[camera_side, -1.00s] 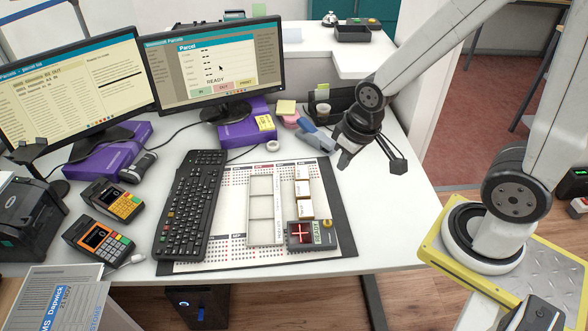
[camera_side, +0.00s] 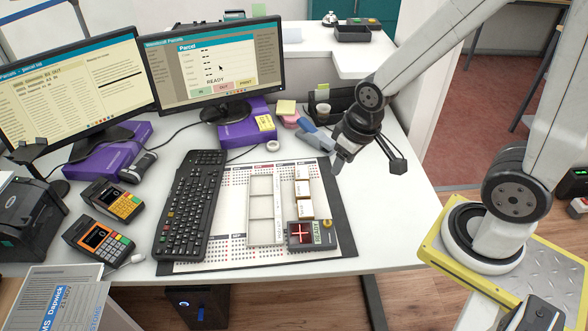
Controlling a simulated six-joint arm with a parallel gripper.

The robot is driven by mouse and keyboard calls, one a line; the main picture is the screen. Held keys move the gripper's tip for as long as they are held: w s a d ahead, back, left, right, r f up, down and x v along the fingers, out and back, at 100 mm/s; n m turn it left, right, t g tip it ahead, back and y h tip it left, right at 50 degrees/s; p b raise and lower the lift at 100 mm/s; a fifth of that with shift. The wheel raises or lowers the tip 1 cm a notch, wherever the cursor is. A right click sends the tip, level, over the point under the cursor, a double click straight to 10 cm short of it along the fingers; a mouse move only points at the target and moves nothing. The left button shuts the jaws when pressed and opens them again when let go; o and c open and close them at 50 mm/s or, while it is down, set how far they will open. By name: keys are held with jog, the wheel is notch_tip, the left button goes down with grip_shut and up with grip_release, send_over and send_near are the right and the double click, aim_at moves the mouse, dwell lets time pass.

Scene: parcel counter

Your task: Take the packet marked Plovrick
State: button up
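Three small white packets stand in a column on the desk mat: a far one (camera_side: 302,172), a middle one (camera_side: 303,189) and a near one (camera_side: 305,209). Their markings are too small to read, so I cannot tell which is marked Plovrick. My gripper (camera_side: 338,166) is above the desk, just right of the far packet and apart from it. Its fingers are seen small and edge-on, so whether they are open or shut is unclear.
A white tray with three compartments (camera_side: 251,211) lies left of the packets. A small device with a red cross (camera_side: 300,233) sits just below them. A keyboard (camera_side: 190,205) and two card terminals (camera_side: 112,200) (camera_side: 96,241) are further left. The desk's right side is clear.

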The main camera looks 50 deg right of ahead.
jog(key=o, duration=0.5)
jog(key=n+g, duration=0.2)
jog(key=n, duration=2.3)
send_over(305, 209)
jog(key=f, duration=1.9)
jog(key=shift+s+a, duration=0.1)
jog(key=shift+s, duration=0.1)
jog(key=shift+w+f+n+g, duration=0.1)
jog(key=shift+f+n+g, duration=0.2)
jog(key=shift+f+n, duration=0.6)
jog(key=shift+f, duration=1.15)
